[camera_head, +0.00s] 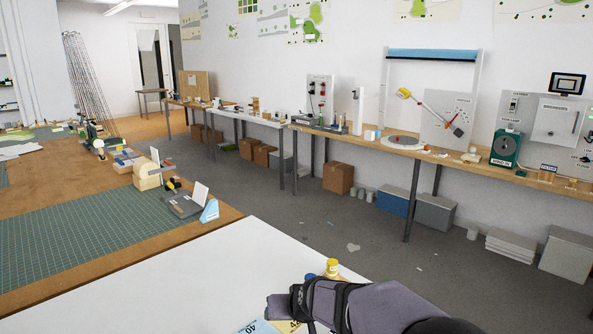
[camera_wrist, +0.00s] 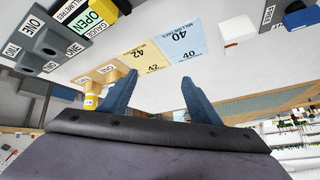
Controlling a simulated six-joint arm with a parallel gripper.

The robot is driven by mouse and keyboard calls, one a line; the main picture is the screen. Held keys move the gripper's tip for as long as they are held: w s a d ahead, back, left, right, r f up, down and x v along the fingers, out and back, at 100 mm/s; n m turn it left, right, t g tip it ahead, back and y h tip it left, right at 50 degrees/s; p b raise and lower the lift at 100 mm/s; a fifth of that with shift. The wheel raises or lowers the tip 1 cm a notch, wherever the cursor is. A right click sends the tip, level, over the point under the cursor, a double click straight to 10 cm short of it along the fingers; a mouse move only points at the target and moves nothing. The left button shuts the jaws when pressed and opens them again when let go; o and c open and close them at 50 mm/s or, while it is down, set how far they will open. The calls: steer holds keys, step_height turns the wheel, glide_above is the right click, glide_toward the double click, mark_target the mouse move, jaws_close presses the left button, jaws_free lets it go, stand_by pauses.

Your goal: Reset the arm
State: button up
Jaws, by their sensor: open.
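My gripper (camera_wrist: 158,82) shows in the wrist view as two blue fingers spread apart, with nothing between them. Beyond the fingers lies the white tabletop, with a pale blue card (camera_wrist: 190,36) marked 40 and a yellow card (camera_wrist: 143,58) marked 42. In the head view my dark wrapped arm reaches over the white table (camera_head: 215,268) at the bottom. The gripper's fingers cannot be made out there.
In the wrist view, a grey block (camera_wrist: 42,45) with labels and a green OPEN label (camera_wrist: 92,22) are at upper left, a white block (camera_wrist: 238,30) at upper right. A yellow pot (camera_head: 332,267) stands beside my arm. The table's left part is clear.

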steer(key=s+d+f+g, duration=0.1)
steer(key=s+d+f, duration=0.1)
steer(key=s+d, duration=0.1)
steer(key=s+d+f+g+h+b, duration=0.1)
steer(key=s+d+f, duration=0.1)
steer(key=s+d, duration=0.2)
steer(key=s+d+f+g+h+b, duration=0.1)
steer(key=s+d+f+g, duration=0.1)
steer(key=s, duration=0.4)
steer(key=shift+s+d+f+m, duration=0.2)
steer(key=shift+d+f, duration=0.1)
steer(key=shift+d, duration=0.2)
steer(key=shift+s+d+f+m, duration=0.2)
steer(key=shift+d+f, duration=0.1)
steer(key=shift+d, duration=0.15)
steer(key=s+d+f+g+h+b, duration=0.1)
steer(key=s+d+f+g, duration=0.15)
steer(key=s, duration=0.45)
steer(key=s+d+f+g+b, duration=0.1)
steer(key=s+d+f, duration=0.2)
steer(key=s, duration=0.4)
step_height(320, 180, up, 16)
steer(key=s+p, duration=0.1)
steer(key=p, duration=1.5)
steer(key=shift+s+d+r+m, duration=0.15)
steer(key=shift+s+d+m, duration=0.05)
steer(key=shift+d+m, duration=0.2)
